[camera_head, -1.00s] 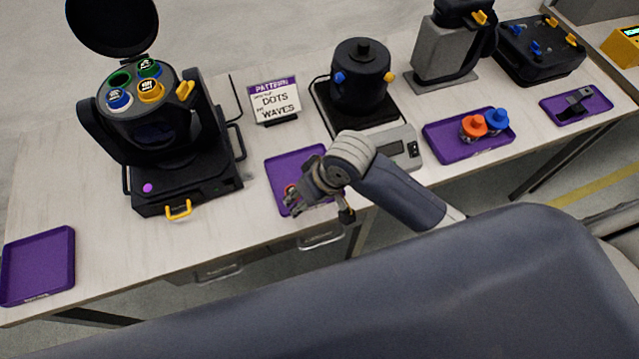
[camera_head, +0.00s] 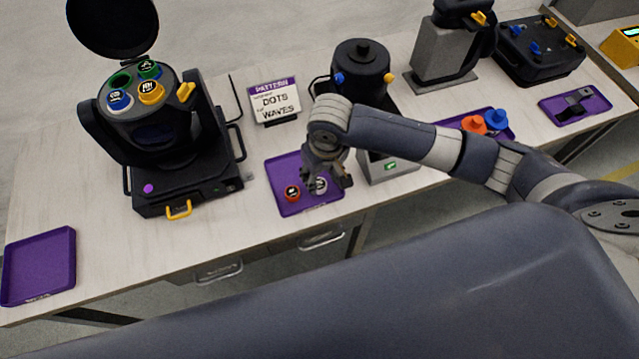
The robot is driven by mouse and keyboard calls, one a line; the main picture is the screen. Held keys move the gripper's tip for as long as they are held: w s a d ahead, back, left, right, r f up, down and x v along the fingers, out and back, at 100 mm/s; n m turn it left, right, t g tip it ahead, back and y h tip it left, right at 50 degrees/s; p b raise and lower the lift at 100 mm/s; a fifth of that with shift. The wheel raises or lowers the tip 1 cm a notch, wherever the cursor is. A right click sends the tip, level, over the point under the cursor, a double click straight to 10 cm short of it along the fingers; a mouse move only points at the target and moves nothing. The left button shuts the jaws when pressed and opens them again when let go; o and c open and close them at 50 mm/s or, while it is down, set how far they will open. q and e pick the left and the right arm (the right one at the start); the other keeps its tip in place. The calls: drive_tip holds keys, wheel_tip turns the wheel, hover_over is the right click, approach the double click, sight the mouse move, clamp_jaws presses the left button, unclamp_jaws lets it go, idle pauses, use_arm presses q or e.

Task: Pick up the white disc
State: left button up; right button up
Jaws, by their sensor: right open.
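The white disc (camera_head: 320,185) lies in the purple tray (camera_head: 281,172) at the front middle of the table. My right gripper (camera_head: 325,186) points down over the right part of the tray, at the white disc. It is open, and its fingers partly hide the disc. I cannot tell whether the fingers touch it. My left gripper is not in view.
A black lamp head with several coloured discs (camera_head: 150,90) on top stands at the left. A pattern sign (camera_head: 275,101) stands behind the tray. A black pot-like unit (camera_head: 360,70) is behind my right arm. An empty purple tray (camera_head: 38,265) is at far left.

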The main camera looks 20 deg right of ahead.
sight(320, 184)
drive_tip(key=shift+w+f+p, duration=0.2)
drive_tip(key=shift+f, duration=0.65)
drive_tip(key=shift+w+f+p, duration=0.15)
drive_tip(key=shift+f, duration=0.75)
drive_tip(key=shift+w+f+p, duration=0.2)
drive_tip(key=shift+f, duration=0.65)
drive_tip(key=c, duration=0.6)
